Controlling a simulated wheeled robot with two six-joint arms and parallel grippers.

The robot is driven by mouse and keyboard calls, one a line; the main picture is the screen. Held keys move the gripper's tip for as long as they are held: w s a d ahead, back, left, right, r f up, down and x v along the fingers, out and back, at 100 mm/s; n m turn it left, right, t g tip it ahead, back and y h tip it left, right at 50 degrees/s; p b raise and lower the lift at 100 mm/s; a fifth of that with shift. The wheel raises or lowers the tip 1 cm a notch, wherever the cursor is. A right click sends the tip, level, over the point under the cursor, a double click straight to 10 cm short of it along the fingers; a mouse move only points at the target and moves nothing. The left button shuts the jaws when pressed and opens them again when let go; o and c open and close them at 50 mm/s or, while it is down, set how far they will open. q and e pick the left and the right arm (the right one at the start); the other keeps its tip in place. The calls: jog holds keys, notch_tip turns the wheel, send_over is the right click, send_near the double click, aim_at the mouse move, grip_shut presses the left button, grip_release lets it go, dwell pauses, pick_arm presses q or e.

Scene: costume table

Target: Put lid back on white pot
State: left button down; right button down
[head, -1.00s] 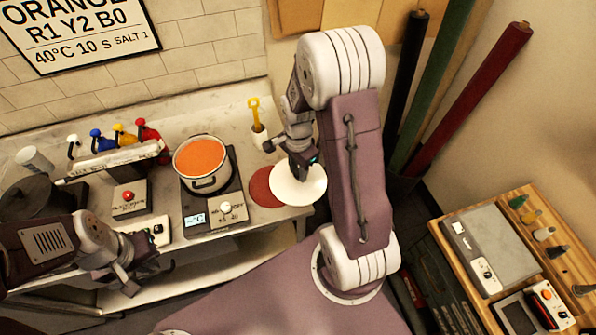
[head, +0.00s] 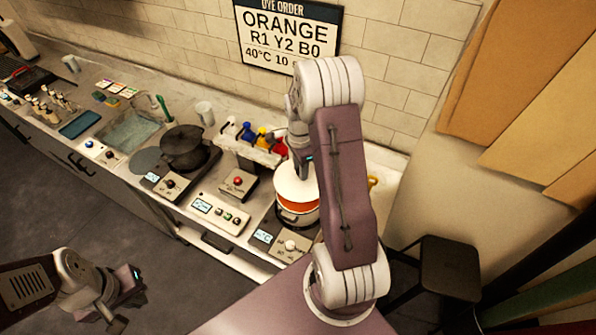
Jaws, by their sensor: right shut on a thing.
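The white lid (head: 294,188) is a pale disc held by my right gripper (head: 304,166), which is shut on it. The lid is above the white pot (head: 299,217) and covers the back of its opening in this view. A strip of orange contents shows under the lid's front edge, so the lid is not seated on the rim. The exact gap cannot be told. My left gripper (head: 122,299) is empty, low at the left and away from the counter. Its fingers are too unclear to tell open from shut.
The pot stands on a hotplate (head: 290,245) with a display and knob. A rack of coloured bottles (head: 252,148) stands just left of the pot. A dark pot (head: 184,148) sits on another hotplate further left. A black stool (head: 449,267) is at the right.

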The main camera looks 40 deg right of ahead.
aim_at(300, 182)
jog(key=shift+a, duration=0.1)
jog(key=shift+w+f+b, duration=0.1)
jog(key=shift+f+b, duration=0.2)
notch_tip(300, 182, down, 6)
jog(key=b, duration=0.4)
jog(key=shift+b, duration=0.35)
jog(key=shift+r, duration=0.15)
dwell(0.4)
jog(key=shift+f, duration=0.2)
dwell(1.1)
jog(key=c, duration=0.5)
grip_release()
jog(key=shift+r+p, duration=0.1)
jog(key=shift+p, duration=0.2)
